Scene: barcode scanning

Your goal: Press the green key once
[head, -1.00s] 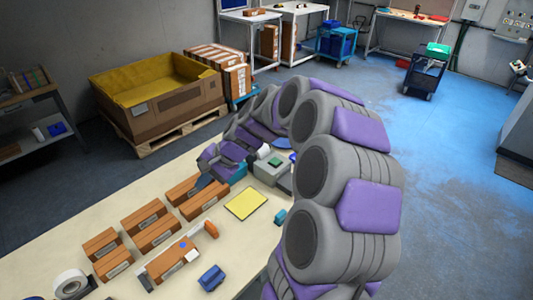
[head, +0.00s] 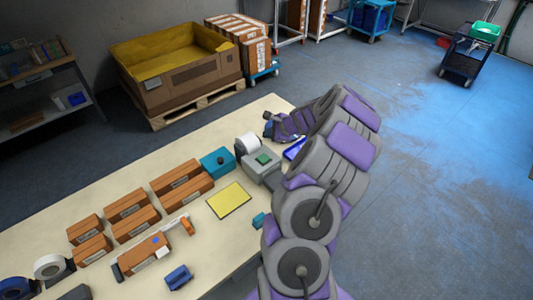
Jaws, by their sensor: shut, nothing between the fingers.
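The green key (head: 263,159) sits on top of a grey box-shaped device (head: 261,168) near the far right end of the table. The key is in plain view and nothing covers it. My gripper (head: 267,126) is beyond the device, above the table's far end, and apart from the key. Its fingers are shut and look empty; they are small and dark in this view.
A white roll (head: 247,143) stands just behind the device, close to my gripper. A teal box with a black knob (head: 217,162) is left of it. A blue tray (head: 294,149) lies to the right, partly behind my arm. A yellow pad (head: 229,201) and several brown cartons (head: 182,191) lie nearer.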

